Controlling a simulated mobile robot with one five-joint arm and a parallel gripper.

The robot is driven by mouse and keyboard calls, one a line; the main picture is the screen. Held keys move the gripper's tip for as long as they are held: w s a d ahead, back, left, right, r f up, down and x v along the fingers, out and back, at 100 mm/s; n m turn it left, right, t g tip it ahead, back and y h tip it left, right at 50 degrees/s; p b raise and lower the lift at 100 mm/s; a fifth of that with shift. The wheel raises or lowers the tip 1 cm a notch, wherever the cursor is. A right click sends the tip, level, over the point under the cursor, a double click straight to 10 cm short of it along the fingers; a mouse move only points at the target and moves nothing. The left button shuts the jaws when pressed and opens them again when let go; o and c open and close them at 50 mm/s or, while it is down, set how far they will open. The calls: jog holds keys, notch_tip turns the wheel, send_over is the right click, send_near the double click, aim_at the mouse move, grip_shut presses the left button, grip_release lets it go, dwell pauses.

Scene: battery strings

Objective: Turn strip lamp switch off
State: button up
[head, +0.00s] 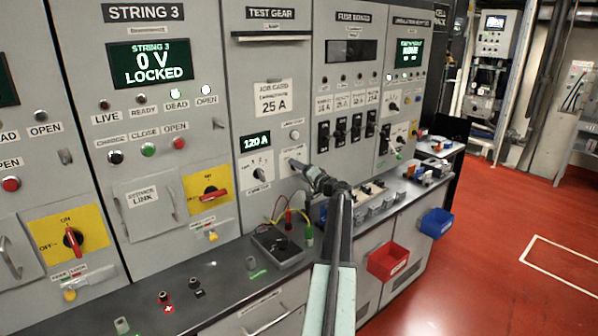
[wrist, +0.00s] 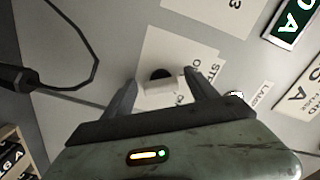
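The strip lamp switch (wrist: 160,88) shows in the wrist view as a pale lever below a dark round hole, on a white label plate with partly hidden lettering. My gripper (wrist: 162,80) has its two fingers apart, one on each side of the lever. I cannot tell whether either finger touches it. In the head view my gripper (head: 299,167) is at the lower part of the TEST GEAR panel (head: 262,100), and the switch is mostly hidden by it. The strip lamp (head: 272,37) is the long bar under the lamp label at the top.
A green display (head: 256,142) reading 120 A and a rotary knob (head: 259,174) are left of my gripper. A dark box (head: 278,249) with coloured leads is on the bench below. Red (head: 388,261) and blue (head: 436,223) bins stick out in front. The red floor at right is clear.

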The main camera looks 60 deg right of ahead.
jog(key=v, duration=0.7)
jog(key=shift+s, duration=0.35)
jog(key=shift+a, duration=0.1)
